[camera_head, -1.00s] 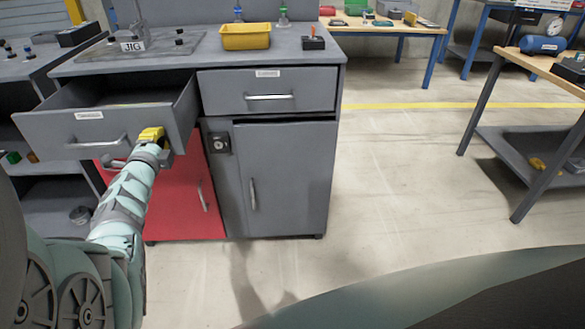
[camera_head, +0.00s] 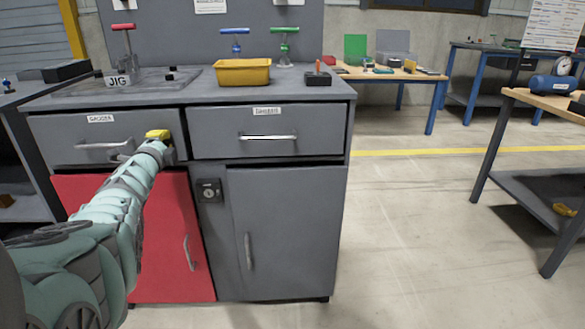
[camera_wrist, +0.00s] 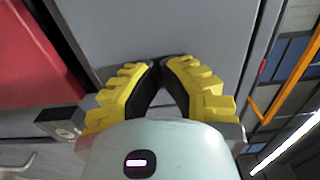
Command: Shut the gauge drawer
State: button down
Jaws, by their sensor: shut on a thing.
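The gauge drawer (camera_head: 60,132) is the labelled grey drawer at the upper left of the cabinet. Its front looks level or nearly level with the right drawer; I cannot tell if a small gap remains. Its bar handle (camera_head: 98,146) is left of my gripper (camera_head: 157,136). My gripper is at the right part of the drawer front, close to it or touching. In the wrist view, the yellow fingers (camera_wrist: 160,68) come together at their tips against the grey front (camera_wrist: 190,25). What is between them is hidden.
A red door (camera_head: 170,235) and a grey door (camera_head: 290,225) with a lock box (camera_head: 209,190) are below. The right drawer (camera_head: 225,142) looks shut. A jig and a yellow bin (camera_head: 243,72) stand on top. The floor at right is open before a wooden table (camera_head: 520,95).

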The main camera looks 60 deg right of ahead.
jog(key=shift+w+d+f+b, duration=0.2)
jog(key=shift+w+d+b, duration=0.1)
jog(key=shift+f, duration=0.1)
dwell(0.4)
jog(key=p+v, duration=0.9)
jog(key=v, duration=0.5)
jog(key=shift+r+p, duration=0.25)
jog(key=shift+p, duration=0.15)
jog(key=shift+s+d, duration=0.1)
jog(key=shift+d, duration=0.05)
